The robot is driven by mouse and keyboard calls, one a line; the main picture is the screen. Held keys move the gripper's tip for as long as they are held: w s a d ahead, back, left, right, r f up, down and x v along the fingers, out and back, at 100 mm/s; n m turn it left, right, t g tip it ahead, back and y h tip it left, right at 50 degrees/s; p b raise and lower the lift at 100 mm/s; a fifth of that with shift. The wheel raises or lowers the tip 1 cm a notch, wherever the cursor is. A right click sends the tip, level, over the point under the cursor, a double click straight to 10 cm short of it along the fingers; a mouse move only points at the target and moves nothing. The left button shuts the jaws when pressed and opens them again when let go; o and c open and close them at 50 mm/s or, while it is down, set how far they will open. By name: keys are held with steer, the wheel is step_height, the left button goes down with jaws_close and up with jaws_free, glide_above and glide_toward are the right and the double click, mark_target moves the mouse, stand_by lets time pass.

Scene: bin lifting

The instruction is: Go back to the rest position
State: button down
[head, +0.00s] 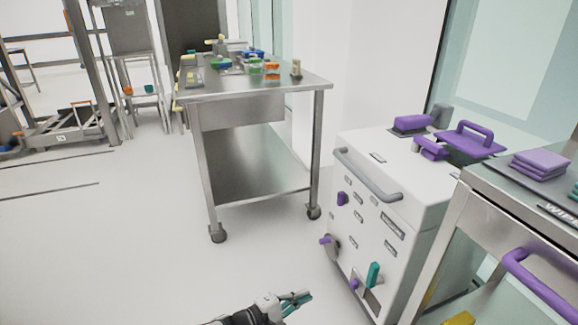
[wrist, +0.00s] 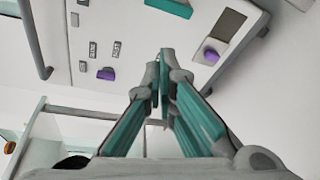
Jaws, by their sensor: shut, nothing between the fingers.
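My gripper (head: 296,299) shows at the bottom of the head view, low over the pale floor, to the left of a white cabinet. It has grey and teal fingers. In the wrist view my gripper (wrist: 163,62) points at the cabinet front, with its fingertips together and nothing held between them. The white cabinet (head: 385,215) has a grey bar handle, purple knobs and a teal handle on its front. Its front panel (wrist: 125,22) also fills the upper part of the wrist view.
A steel wheeled table (head: 250,92) with several small coloured items stands at the back centre. A steel counter (head: 485,215) with a purple handle is at the right. Racks (head: 75,125) stand at the far left. The floor (head: 90,240) at the left is clear.

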steer(key=s+d+r+m+g+y, duration=0.3)
steer(key=s+d+r+g, duration=0.1)
steer(key=r, duration=0.6)
steer(key=s+d+r+m+g+y, duration=0.2)
steer(key=s+d+r+m+g, duration=0.15)
steer(key=r, duration=0.75)
steer(key=s+d+r+m+g+y, duration=0.3)
steer(key=s+d+r+g, duration=0.15)
steer(key=r, duration=0.55)
steer(key=s+d+r+t+y, duration=0.1)
steer(key=s+d+r+y, duration=0.3)
steer(key=s+r, duration=0.7)
steer(key=s+t+y, duration=0.2)
steer(key=s+t, duration=0.1)
steer(key=s, duration=1)
step_height(320, 180, up, 28)
steer(key=t+p, duration=0.3)
steer(key=p, duration=2.3)
steer(key=shift+s+m, duration=0.25)
steer(key=shift+m, duration=0.2)
